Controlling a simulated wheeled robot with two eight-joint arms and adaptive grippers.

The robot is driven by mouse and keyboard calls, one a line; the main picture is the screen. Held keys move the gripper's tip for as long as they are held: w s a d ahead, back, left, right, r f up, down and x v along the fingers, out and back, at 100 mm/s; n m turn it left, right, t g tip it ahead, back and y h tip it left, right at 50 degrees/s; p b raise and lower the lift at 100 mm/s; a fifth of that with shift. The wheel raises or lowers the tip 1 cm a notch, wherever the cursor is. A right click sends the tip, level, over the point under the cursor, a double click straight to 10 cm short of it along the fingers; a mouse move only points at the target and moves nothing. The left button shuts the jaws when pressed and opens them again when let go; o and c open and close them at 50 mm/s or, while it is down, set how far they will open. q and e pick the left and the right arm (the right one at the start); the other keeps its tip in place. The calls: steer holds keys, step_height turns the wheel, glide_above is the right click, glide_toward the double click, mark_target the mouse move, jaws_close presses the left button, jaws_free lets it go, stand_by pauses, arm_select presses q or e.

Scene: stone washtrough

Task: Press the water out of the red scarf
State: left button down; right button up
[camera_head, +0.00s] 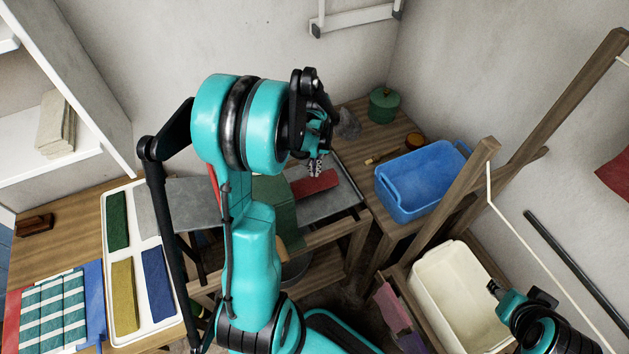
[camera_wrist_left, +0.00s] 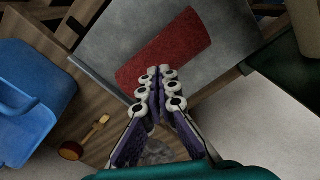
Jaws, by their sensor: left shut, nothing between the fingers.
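The red scarf (camera_head: 318,186) lies flat as a folded strip on the grey slab (camera_head: 345,200) of the washtrough. It also shows in the left wrist view (camera_wrist_left: 165,48) beyond my fingertips. My left gripper (camera_head: 316,168) is shut and empty, pointing down over the scarf. In the left wrist view its fingertips (camera_wrist_left: 160,72) overlap the scarf's near edge; I cannot tell whether they touch it. My left arm hides part of the slab. My right gripper (camera_head: 494,289) is partly seen at the lower right, near the cream bin, and its fingers are unclear.
A blue tub (camera_head: 405,206) stands on the wooden bench to the right, with a green pot (camera_head: 383,106) behind. A cream bin (camera_head: 428,272) stands lower right beside a wooden frame (camera_head: 470,185). A white tray (camera_head: 139,187) with folded cloths is at left.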

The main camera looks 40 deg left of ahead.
arm_select(q)
step_height(320, 180, up, 5)
steer(key=p, duration=0.3)
steer(key=shift+f, duration=0.15)
stand_by(0.4)
steer(key=s+d+r+m+t+b, duration=0.2)
steer(key=s+d+m+t+b, duration=0.1)
steer(key=d, duration=0.6)
steer(key=s+d+r+m+t+b, duration=0.3)
steer(key=s+d, duration=0.3)
steer(key=d, duration=0.4)
steer(key=shift+s+d+r+m+t+b, duration=0.25)
steer(key=shift+t+b, duration=0.35)
steer(key=shift+b, duration=0.3)
